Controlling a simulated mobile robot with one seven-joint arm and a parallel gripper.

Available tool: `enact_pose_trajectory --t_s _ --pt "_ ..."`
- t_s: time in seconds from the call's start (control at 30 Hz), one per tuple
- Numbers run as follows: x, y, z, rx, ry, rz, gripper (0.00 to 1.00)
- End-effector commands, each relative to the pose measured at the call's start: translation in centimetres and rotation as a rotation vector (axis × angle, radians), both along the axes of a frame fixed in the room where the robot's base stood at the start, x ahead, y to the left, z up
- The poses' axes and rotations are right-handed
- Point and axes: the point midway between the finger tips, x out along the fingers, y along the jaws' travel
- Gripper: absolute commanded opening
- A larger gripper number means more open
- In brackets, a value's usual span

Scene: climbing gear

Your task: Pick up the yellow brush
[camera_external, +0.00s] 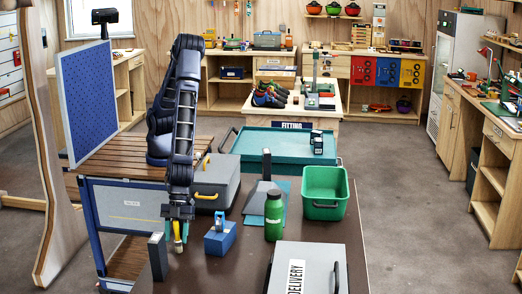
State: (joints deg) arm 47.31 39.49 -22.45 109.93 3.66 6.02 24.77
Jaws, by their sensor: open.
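My gripper (178,215) points straight down over the near left part of the dark table. It is open. A small upright thing with a yellow part, which looks like the yellow brush (178,231), stands directly below and partly between my fingers. Its upper end is hidden by the gripper, and it is too small to tell whether the fingers touch it.
A dark grey block (158,256) stands close left of the gripper, and a blue block (220,239) close right. A green bottle (275,216), a green bin (324,194), a grey toolbox (215,180) and a grey case labelled DELIVERY (318,262) also occupy the dark table (196,270).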

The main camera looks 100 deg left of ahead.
Motion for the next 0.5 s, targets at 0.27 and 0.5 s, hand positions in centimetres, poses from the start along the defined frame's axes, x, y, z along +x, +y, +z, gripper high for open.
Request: enact_pose_trajectory --t_s 0.27,0.5 --pt "0.03 0.02 0.06 0.0 0.0 0.0 0.2" --pt "0.02 0.03 0.07 -0.001 -0.001 0.0 0.0"
